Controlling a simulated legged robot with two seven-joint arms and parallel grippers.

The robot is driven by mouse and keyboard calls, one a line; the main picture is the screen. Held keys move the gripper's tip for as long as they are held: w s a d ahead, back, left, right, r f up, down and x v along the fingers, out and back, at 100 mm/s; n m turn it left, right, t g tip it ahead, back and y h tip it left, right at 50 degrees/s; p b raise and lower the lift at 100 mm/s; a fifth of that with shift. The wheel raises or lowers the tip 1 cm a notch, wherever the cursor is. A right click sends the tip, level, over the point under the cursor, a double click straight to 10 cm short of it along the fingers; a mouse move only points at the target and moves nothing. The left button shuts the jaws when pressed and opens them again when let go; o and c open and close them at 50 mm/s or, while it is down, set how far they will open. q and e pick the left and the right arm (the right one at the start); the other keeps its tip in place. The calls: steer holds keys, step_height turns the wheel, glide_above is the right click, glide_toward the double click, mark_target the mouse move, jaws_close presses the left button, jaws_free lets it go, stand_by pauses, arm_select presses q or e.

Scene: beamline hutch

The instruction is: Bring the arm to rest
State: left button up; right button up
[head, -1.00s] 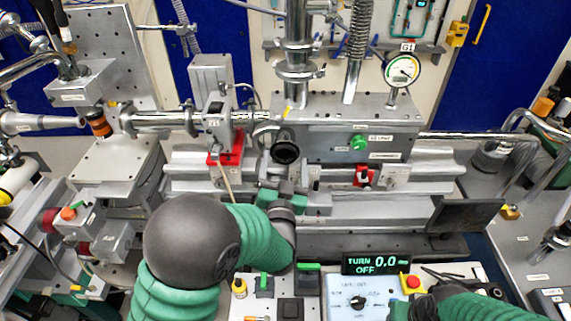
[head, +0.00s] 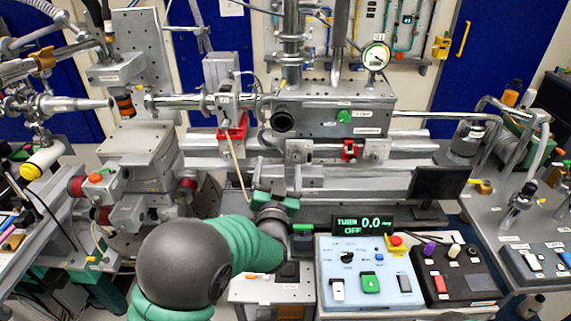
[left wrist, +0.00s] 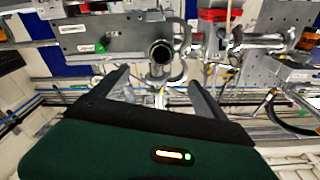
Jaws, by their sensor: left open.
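My left arm comes in from the bottom left of the head view, with a dark grey joint cover and green sleeves. My left gripper (head: 280,192) is in front of the steel beamline bench, below the dark round port (head: 282,121). In the left wrist view its two grey fingers (left wrist: 155,88) stand wide apart with nothing between them. The dark round port (left wrist: 161,53) shows beyond the gap. My right gripper is not in view.
A control box (head: 330,292) with a knob and buttons stands at the front, under a display (head: 362,224) reading "TURN OFF 0.0". A black button box (head: 462,284) is to its right. A dark monitor (head: 438,184) stands behind. A pressure gauge (head: 375,56) rises above the grey chamber.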

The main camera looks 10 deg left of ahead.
arm_select(q)
steer(key=s+a+f+g+h, duration=0.25)
steer(key=s+f+g, duration=0.55)
steer(key=f, duration=0.4)
steer(key=s+a+f+g, duration=0.1)
steer(key=s+f+g, duration=0.2)
steer(key=s, duration=0.8)
steer(key=s+a+f+n+g, duration=0.1)
steer(key=s+f+g, duration=0.3)
steer(key=s, duration=0.8)
steer(key=shift+a+f+g, duration=0.15)
steer(key=shift+a+g, duration=0.25)
steer(key=shift+g, duration=0.4)
